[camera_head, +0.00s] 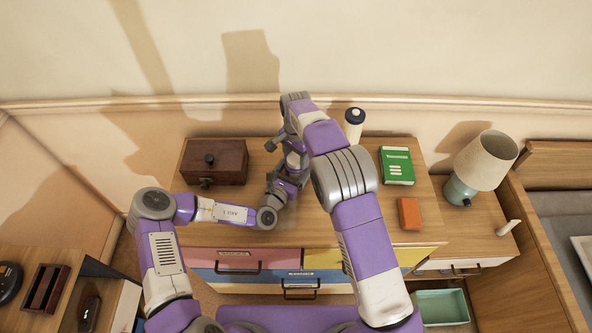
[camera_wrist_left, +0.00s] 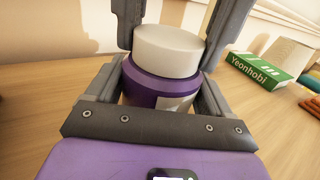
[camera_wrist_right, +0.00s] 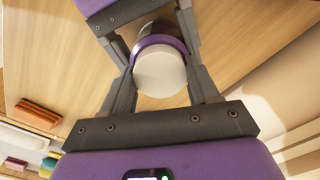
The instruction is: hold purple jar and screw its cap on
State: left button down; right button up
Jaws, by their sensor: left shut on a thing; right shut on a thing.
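The purple jar (camera_wrist_left: 150,88) stands upright above the wooden dresser top in the left wrist view, with a pale label patch on its side. My left gripper (camera_wrist_left: 160,92) is shut around the jar's body from both sides. The white cap (camera_wrist_left: 168,48) sits on top of the jar, touching it; how far it is threaded cannot be told. My right gripper (camera_wrist_right: 160,68) is shut on the cap from above. The right wrist view shows the cap (camera_wrist_right: 160,72) end-on, with the purple jar (camera_wrist_right: 160,38) behind it.
On the dresser (camera_head: 335,215) are a dark wooden box (camera_head: 215,162), a white bottle with dark top (camera_head: 354,122), a green book (camera_head: 397,166) and an orange block (camera_head: 409,213). A lamp (camera_head: 483,165) stands to the right. The wall is close behind.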

aim_at(291, 175)
jog(key=o, duration=1.3)
jog(key=shift+c, duration=0.2)
notch_tip(291, 175, up, 12)
pick_arm(q)
grip_release()
jog(key=shift+p+v, duration=0.6)
jog(key=shift+v, duration=3.2)
pick_arm(e)
jog(key=shift+r, duration=0.65)
